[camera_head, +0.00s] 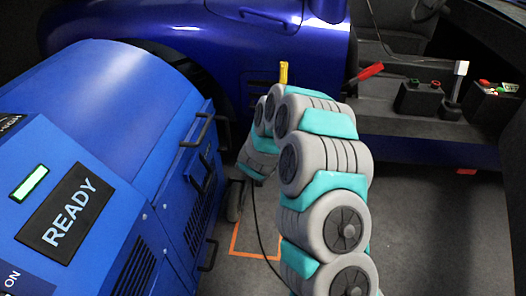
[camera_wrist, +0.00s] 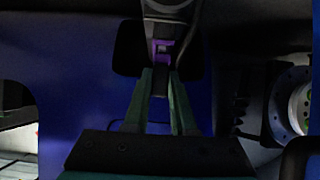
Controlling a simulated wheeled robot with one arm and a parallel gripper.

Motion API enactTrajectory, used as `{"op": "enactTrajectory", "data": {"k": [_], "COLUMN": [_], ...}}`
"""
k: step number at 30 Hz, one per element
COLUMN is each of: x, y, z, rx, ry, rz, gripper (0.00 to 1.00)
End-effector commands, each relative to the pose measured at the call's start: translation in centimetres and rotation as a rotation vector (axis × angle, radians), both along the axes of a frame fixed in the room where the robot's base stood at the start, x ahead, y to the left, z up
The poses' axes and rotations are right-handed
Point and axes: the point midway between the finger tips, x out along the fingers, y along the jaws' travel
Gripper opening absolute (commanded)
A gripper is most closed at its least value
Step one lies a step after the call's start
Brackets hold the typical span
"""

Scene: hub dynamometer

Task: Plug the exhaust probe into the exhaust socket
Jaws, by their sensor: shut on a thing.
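In the wrist view, my gripper's two green fingers (camera_wrist: 160,78) close in on a narrow dark piece (camera_wrist: 159,92), seemingly part of the exhaust probe. A purple bracket-shaped part (camera_wrist: 163,50) sits just beyond the fingertips. A grey rounded part (camera_wrist: 168,10) is above it, in front of a dark opening in a blue surface. I cannot tell which of these parts is probe or socket, or whether they touch. In the head view my arm hides the gripper; a yellow upright piece (camera_head: 283,73) shows above the arm's far end.
A blue cabinet (camera_head: 120,85) with a READY panel (camera_head: 70,212) and handles stands at left. A blue car (camera_head: 190,35) is behind. Control boxes (camera_head: 421,97) and a red-ended lever (camera_head: 370,71) are at right. A thin cable hangs beside my arm. Floor at right is mostly clear.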

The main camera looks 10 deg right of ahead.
Motion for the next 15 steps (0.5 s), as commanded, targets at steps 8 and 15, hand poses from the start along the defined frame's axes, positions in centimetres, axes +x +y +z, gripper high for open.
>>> {"op": "enactTrajectory", "data": {"k": [8,15], "x": [0.01,0.01], "y": [0.0,0.0], "z": [-0.1,-0.11], "rx": [0.0,0.0], "ry": [0.0,0.0], "rz": [0.0,0.0], "gripper": [0.32,0.59]}}
